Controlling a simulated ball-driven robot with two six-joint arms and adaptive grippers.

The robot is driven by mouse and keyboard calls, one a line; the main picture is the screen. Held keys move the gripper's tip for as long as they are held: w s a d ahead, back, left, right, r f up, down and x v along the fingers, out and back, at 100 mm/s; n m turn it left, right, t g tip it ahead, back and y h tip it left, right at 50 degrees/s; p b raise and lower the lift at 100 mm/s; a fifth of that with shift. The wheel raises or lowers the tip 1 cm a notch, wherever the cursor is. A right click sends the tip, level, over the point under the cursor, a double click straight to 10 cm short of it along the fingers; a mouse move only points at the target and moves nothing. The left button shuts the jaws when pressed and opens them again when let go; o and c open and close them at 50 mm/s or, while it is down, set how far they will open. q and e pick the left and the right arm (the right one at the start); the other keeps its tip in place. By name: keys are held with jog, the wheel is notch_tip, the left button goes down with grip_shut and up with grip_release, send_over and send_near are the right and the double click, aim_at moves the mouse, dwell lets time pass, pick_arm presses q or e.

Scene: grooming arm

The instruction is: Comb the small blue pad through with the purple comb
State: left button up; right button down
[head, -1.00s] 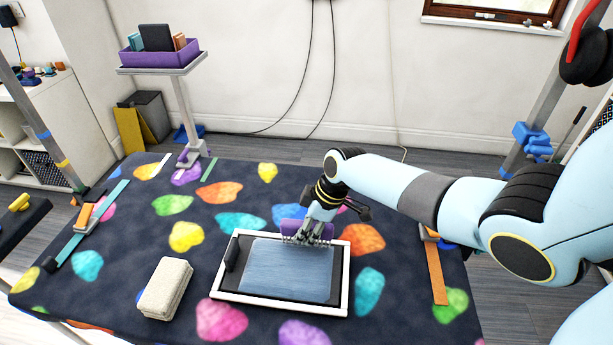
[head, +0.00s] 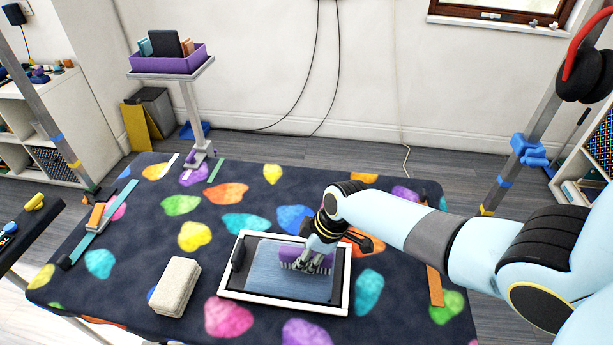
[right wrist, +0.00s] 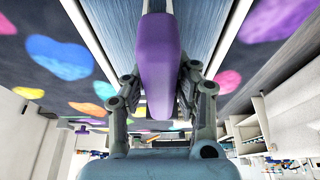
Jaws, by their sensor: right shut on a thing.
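The blue pad (head: 268,276) lies in a dark tray with a white rim (head: 285,305) on the patterned table. My right gripper (head: 312,262) is shut on the purple comb (head: 298,257). It holds the comb over the upper right part of the pad, teeth down; the teeth seem to touch the pad, but the exact contact is hard to tell. In the right wrist view the purple comb (right wrist: 158,60) sits between the two fingers (right wrist: 158,92), with the blue pad's surface (right wrist: 110,20) beyond it. My left gripper is not in view.
A beige block (head: 175,286) stands left of the tray. A teal strip with an orange piece (head: 98,214) lies at the table's left, and an orange strip (head: 435,286) at the right. A purple bin (head: 170,63) stands on a raised shelf behind.

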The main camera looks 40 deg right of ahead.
jog(key=shift+s+a, duration=0.15)
jog(key=shift+s, duration=0.05)
jog(key=s+a+p, duration=0.1)
jog(key=a, duration=0.1)
jog(key=s+a+p, duration=0.1)
jog(key=s+a, duration=0.1)
jog(key=shift+s, duration=0.1)
jog(key=shift+s+a, duration=0.4)
jog(key=shift+w+r, duration=0.1)
jog(key=shift+r, duration=0.25)
notch_tip(320, 180, up, 7)
jog(key=shift+r, duration=0.2)
